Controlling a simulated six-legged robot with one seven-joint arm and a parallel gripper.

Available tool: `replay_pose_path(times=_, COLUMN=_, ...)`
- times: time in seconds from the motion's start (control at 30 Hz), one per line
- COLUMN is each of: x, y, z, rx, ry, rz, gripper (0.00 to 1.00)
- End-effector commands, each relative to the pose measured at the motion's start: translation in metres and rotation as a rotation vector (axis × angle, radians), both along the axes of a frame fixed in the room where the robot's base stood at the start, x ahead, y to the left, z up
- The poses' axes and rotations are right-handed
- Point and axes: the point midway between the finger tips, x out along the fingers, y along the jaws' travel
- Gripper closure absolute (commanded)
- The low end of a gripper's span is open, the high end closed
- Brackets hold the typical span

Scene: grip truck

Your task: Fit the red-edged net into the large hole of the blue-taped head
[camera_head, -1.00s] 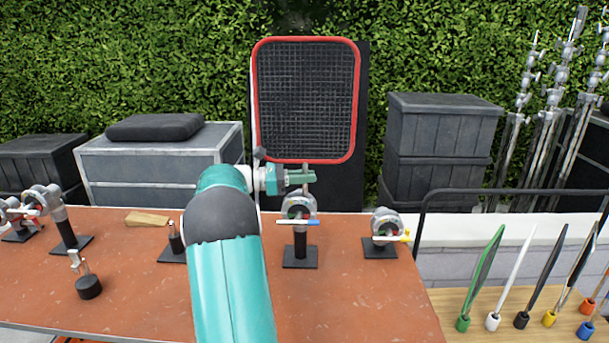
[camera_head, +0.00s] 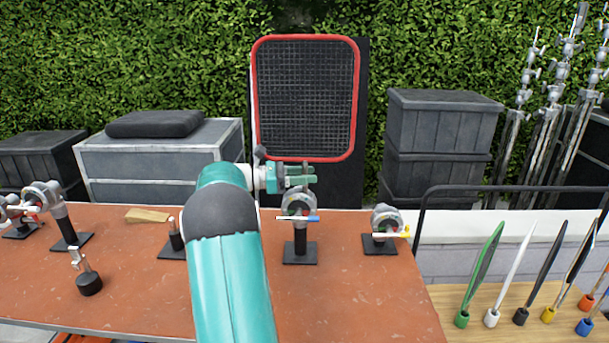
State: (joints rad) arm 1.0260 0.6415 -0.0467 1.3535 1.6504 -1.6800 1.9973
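The red-edged net (camera_head: 305,98) stands upright above my gripper (camera_head: 302,178), a dark mesh panel in a rounded red frame. My gripper appears shut on its short grey stem, just below the net's lower edge. The blue-taped head (camera_head: 299,203) is a grey round clamp on a black post, with a blue-ended handle. It stands on the table directly below my gripper in the picture. The gripper overlaps the top of the head, so I cannot tell whether the stem is in a hole. The head's holes are not clear.
A yellow-ended head (camera_head: 386,221) stands to the right on the orange-brown table (camera_head: 350,300). More heads stand at the left, with a small black-based stand (camera_head: 89,282) in front. A wooden wedge (camera_head: 147,216) lies behind. Several flags stand on a wooden board (camera_head: 480,295) at right.

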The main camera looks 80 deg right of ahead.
Motion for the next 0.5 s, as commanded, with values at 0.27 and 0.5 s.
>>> replay_pose_path(times=0.27, x=0.001, y=0.000, z=-0.001, rx=0.001, ry=-0.001, rz=0.001, gripper=0.61)
replay_pose_path(times=0.5, x=0.025, y=0.009, z=-0.001, rx=0.001, ry=0.000, rz=0.004, gripper=0.61)
